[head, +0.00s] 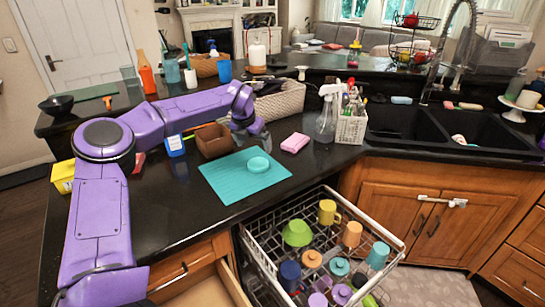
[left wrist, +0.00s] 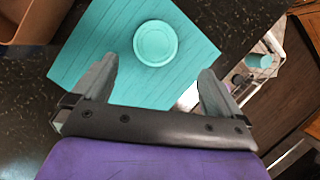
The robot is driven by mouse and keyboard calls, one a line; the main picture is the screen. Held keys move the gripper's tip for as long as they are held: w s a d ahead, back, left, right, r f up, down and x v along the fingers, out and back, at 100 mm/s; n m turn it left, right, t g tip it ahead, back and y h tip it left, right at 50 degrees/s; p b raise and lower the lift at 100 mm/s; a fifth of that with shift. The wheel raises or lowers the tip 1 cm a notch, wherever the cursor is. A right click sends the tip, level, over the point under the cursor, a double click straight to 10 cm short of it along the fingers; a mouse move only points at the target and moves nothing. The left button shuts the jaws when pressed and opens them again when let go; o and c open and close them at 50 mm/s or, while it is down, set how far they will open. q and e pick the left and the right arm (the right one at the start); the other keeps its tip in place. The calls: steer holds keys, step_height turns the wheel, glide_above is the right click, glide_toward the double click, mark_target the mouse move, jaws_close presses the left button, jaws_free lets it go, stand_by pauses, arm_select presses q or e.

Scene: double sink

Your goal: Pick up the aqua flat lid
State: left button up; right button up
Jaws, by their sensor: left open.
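A round aqua lid (head: 258,164) lies flat on a teal mat (head: 222,182) on the black counter. In the left wrist view the lid (left wrist: 155,43) sits on the mat (left wrist: 100,50), ahead of and between the fingertips. My left gripper (head: 253,135) is above the counter behind the mat, apart from the lid. Its two fingers (left wrist: 157,72) are spread and empty in the left wrist view. My right gripper is not in view.
A brown box (head: 213,141), a pink sponge (head: 295,143) and a spray bottle (head: 327,114) stand near the mat. A wicker basket (head: 283,101) is behind. An open dishwasher rack (head: 262,262) with cups is below the counter edge. The sink (head: 400,124) is right.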

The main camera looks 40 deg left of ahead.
mark_target(258, 163)
arm_select(q)
steer(key=p+x, duration=0.1)
steer(key=x, duration=0.2)
steer(key=shift+s+a+f, duration=0.1)
steer(key=shift+f, duration=0.3)
steer(key=p+x, duration=0.1)
steer(key=x, duration=0.2)
steer(key=p+x, duration=0.1)
steer(key=x, duration=0.2)
steer(key=shift+s+a+f, duration=0.1)
steer(key=shift+a, duration=0.15)
steer(key=c, duration=0.9)
